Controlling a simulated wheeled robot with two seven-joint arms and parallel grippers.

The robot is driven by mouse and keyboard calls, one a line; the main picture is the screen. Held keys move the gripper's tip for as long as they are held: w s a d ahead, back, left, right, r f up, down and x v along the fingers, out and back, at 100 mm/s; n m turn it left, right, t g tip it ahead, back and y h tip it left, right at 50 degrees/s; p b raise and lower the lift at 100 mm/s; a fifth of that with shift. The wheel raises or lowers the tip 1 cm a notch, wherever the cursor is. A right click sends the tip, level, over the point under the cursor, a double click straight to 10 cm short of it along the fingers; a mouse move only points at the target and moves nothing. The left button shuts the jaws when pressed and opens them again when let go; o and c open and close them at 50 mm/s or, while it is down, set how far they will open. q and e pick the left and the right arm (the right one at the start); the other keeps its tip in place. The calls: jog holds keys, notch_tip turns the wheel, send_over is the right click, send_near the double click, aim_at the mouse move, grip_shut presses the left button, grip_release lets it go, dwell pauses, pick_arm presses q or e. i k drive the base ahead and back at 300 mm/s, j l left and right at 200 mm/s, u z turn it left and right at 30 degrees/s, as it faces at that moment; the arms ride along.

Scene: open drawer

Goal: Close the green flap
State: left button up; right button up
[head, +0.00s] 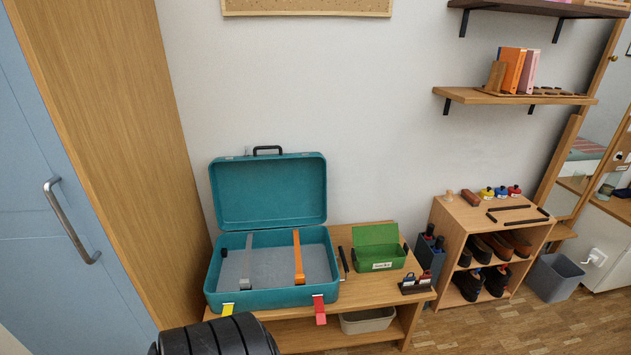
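A small green box (381,262) with a white label on its front sits on the right part of the low wooden bench. Its green flap (377,235) stands raised at the back, so the box is open. Neither of my grippers shows in the head view, so I cannot see what they hold or how far they are from the flap.
A large open teal suitcase (214,272) with straps stands left of the green box on the wooden bench (421,298). Black pen-like items (343,260) lie between them. A small dark rack (414,286) stands at the bench's right front. A shoe shelf (446,221) is farther right.

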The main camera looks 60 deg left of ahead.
aim_at(388, 234)
jog(key=u, duration=1.35)
jog(key=i+l+z, duration=0.1)
jog(key=i+l, duration=0.2)
jog(key=i+l+z, duration=0.15)
jog(key=i+l, duration=0.15)
jog(key=i, duration=0.25)
